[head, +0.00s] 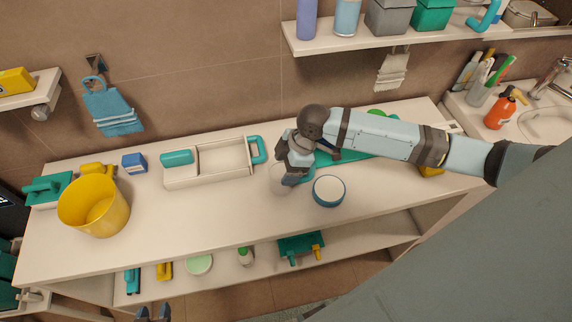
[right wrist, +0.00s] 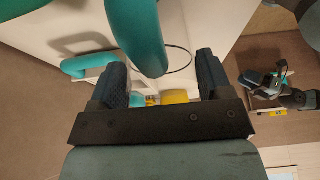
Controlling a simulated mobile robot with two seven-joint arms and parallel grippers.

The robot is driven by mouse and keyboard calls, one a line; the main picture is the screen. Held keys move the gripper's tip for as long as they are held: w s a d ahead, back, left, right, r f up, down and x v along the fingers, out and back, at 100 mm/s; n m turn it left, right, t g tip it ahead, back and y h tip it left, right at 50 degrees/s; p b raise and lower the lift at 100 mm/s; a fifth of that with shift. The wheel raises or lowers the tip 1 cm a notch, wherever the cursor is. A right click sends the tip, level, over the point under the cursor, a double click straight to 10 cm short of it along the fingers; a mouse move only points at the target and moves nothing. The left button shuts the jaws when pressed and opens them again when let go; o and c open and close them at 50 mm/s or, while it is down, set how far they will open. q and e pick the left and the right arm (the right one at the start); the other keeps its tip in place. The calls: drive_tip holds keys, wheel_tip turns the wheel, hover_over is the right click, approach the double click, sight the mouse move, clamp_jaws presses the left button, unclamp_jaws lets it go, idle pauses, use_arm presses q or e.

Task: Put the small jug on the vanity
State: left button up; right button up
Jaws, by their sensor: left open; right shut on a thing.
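My right gripper (head: 291,178) is over the middle of the long white bench. In the right wrist view its fingers (right wrist: 170,82) are around a thick teal handle (right wrist: 140,38), with a pale body and thin round rim behind it. This looks like the small jug; in the head view its pale body (head: 278,180) shows beside the gripper, partly hidden. I cannot tell whether it touches the bench. The white counter with a basin (head: 550,122) at the far right looks like the vanity. My left gripper (head: 153,315) is open and empty at the bottom edge.
A teal-rimmed round tub (head: 329,191) stands just right of my right gripper. A white caddy (head: 212,164) and yellow bucket (head: 95,206) stand to the left. An orange bottle (head: 506,108) and brush cup (head: 480,90) stand on the counter. A shelf (head: 400,40) hangs above.

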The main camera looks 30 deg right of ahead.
drive_tip(key=shift+f, duration=0.2)
drive_tip(key=o, duration=1.2)
